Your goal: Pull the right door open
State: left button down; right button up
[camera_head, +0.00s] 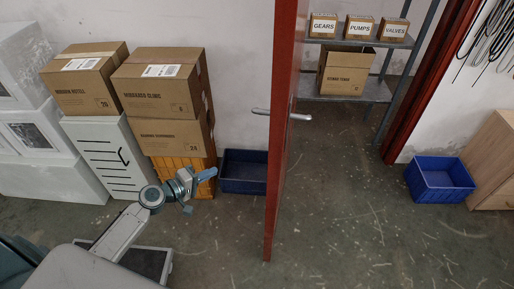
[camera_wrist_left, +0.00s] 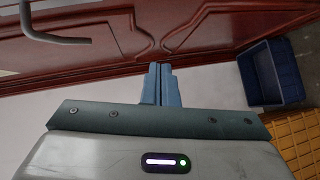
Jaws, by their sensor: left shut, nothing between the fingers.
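The red door (camera_head: 287,60) stands swung open, seen almost edge-on in the head view, with the doorway to its right. Its metal lever handle (camera_head: 282,115) sticks out on both sides. My left gripper (camera_head: 211,175) is shut and empty, left of the door and lower than the handle, apart from both. In the left wrist view, the shut fingers (camera_wrist_left: 160,72) point toward the red panelled door (camera_wrist_left: 115,35). A grey handle (camera_wrist_left: 55,38) shows there at the upper left, away from the fingers. My right gripper is not in view.
Stacked cardboard boxes (camera_head: 160,85) stand on an orange crate (camera_head: 185,172) against the wall. A blue bin (camera_head: 243,172) sits left of the door. Another blue bin (camera_head: 440,180) lies right of the doorway. A shelf (camera_head: 345,88) with boxes stands beyond. The floor right of the door is clear.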

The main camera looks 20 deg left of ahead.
pick_arm(q)
jog(key=d+r+h, duration=0.3)
jog(key=d+r, duration=0.1)
jog(key=r, duration=0.6)
jog(key=w+d+p, duration=0.7)
jog(key=d, duration=0.3)
jog(key=shift+w+h, duration=0.25)
jog(key=shift+h, duration=0.05)
jog(key=shift+d+r+t, duration=0.1)
jog(key=shift+t, duration=0.2)
